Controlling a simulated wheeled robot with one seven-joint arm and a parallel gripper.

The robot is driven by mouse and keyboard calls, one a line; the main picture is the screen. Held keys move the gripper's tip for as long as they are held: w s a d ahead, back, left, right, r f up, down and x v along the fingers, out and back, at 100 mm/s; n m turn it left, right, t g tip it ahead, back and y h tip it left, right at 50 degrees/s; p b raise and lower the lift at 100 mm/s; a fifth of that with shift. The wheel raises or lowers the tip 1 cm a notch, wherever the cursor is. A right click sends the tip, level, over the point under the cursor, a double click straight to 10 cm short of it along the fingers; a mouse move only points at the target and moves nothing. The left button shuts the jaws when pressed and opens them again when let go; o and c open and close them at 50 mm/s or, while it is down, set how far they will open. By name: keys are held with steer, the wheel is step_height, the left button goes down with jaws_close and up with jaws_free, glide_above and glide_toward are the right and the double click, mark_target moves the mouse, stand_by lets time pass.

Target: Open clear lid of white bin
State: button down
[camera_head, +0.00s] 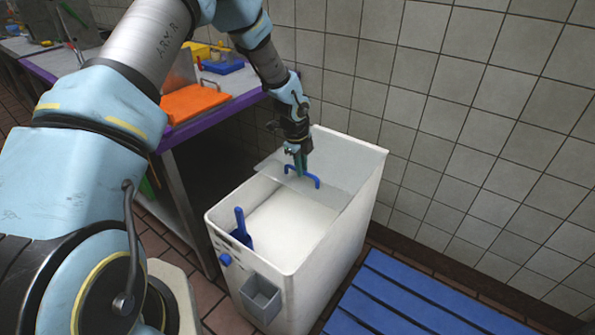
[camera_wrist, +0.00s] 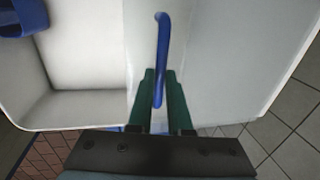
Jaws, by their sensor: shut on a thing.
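The white bin (camera_head: 290,284) stands on the floor in front of the tiled wall. Its clear lid (camera_head: 343,176) lies over the far part, and the near part of the bin's top is open, showing a white interior. A blue handle (camera_head: 314,179) sits at the lid's near edge; it also shows in the wrist view (camera_wrist: 162,50). My gripper (camera_head: 299,172) is above the lid's edge with its green fingers closed around the blue handle. In the wrist view the gripper's fingers (camera_wrist: 160,85) lie on both sides of the handle bar.
A blue scoop (camera_head: 241,228) is inside the bin at the near left. A small grey box (camera_head: 261,296) hangs on the bin's front. A blue slatted pallet (camera_head: 415,300) lies to the right. A purple-edged table (camera_head: 215,105) with an orange board (camera_head: 194,102) stands at left.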

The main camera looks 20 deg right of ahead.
steer(key=shift+w+d, duration=0.1)
steer(key=shift+d, duration=0.05)
steer(key=c, duration=0.8)
jaws_free()
steer(key=shift+c, duration=0.2)
steer(key=shift+r, duration=0.1)
step_height(320, 180, up, 10)
steer(key=s+a+b, duration=0.1)
steer(key=a+b, duration=0.1)
steer(key=shift+r, duration=0.25)
